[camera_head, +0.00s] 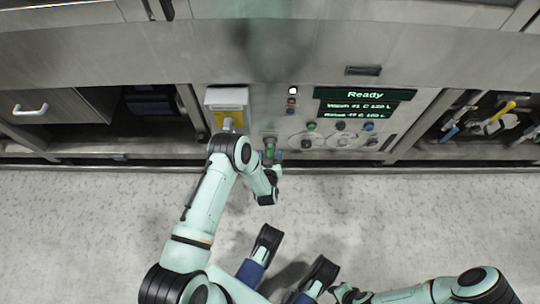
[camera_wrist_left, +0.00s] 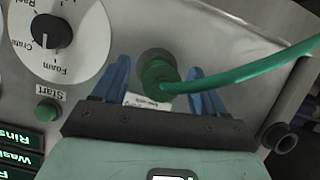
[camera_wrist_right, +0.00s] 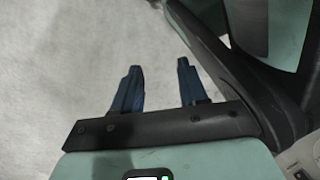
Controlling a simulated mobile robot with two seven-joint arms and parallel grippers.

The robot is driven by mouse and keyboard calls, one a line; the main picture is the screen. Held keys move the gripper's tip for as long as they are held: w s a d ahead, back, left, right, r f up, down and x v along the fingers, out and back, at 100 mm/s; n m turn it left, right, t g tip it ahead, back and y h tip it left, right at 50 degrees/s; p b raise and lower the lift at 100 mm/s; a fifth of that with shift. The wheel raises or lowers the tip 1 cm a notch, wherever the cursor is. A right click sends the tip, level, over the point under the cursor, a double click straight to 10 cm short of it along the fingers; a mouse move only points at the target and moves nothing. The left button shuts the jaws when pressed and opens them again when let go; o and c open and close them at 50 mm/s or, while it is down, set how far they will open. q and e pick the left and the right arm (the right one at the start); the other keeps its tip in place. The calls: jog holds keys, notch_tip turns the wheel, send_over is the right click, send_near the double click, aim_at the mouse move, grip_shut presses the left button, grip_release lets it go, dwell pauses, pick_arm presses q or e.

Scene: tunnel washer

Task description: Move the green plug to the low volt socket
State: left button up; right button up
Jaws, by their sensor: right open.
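The green plug (camera_wrist_left: 160,74) sits at a round socket on the metal panel, with a green cable running off to the right in the left wrist view. In the head view the plug (camera_head: 269,146) is low on the panel. My left gripper (camera_wrist_left: 160,84) is open, with one blue finger on each side of the plug and a visible gap to each. A small white label, too small to read, is partly hidden by the gripper. The low volt socket cannot be made out. My right gripper (camera_wrist_right: 157,85) is open and empty above the floor.
A dial (camera_wrist_left: 60,38) and a green Start button (camera_wrist_left: 46,111) are beside the plug. A dark pipe-like knob (camera_wrist_left: 280,137) sticks out right of it. The display (camera_head: 365,101) reads Ready. A yellow-fronted box (camera_head: 228,108) is left of the plug. The floor in front is clear.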

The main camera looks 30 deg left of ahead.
jog(key=shift+s, duration=0.15)
pick_arm(q)
jog(key=shift+s+d, duration=0.15)
jog(key=shift+s, duration=0.05)
jog(key=p+v, duration=0.4)
jog(key=v, duration=0.9)
jog(key=shift+p, duration=0.4)
pick_arm(e)
jog(key=w+a+r+t, duration=0.1)
jog(key=w+r+t, duration=0.2)
jog(key=w+r, duration=0.3)
jog(key=shift+w+r+n, duration=0.3)
jog(key=shift+w+r, duration=0.05)
jog(key=shift+w, duration=0.5)
pick_arm(q)
jog(key=shift+r, duration=0.1)
